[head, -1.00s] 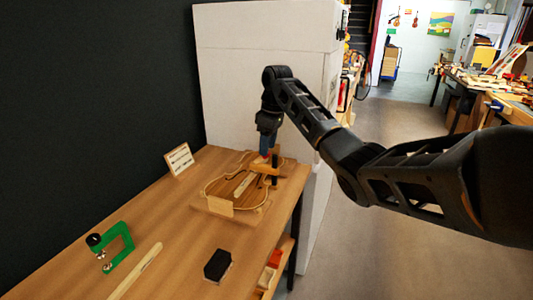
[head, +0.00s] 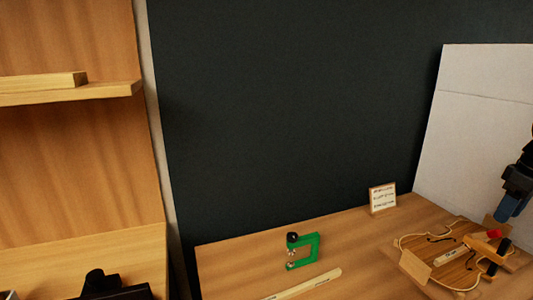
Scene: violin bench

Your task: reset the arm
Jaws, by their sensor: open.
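My gripper (head: 508,208) is at the right edge of the head view, pointing down above the violin body (head: 440,245). The violin body lies on a wooden board on the bench (head: 240,265). A wooden piece with dark posts and a red part (head: 494,234) sits at the violin's right side, just below my gripper. The gap between the fingertips and that piece is too small to judge. Nothing shows held in the gripper. Most of my arm is outside the picture.
A green clamp (head: 314,250) stands on the bench, with a pale wooden strip (head: 310,283) in front of it. A small framed card (head: 382,198) stands at the back. A wooden shelf (head: 70,95) is at left, a white cabinet (head: 470,130) at right.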

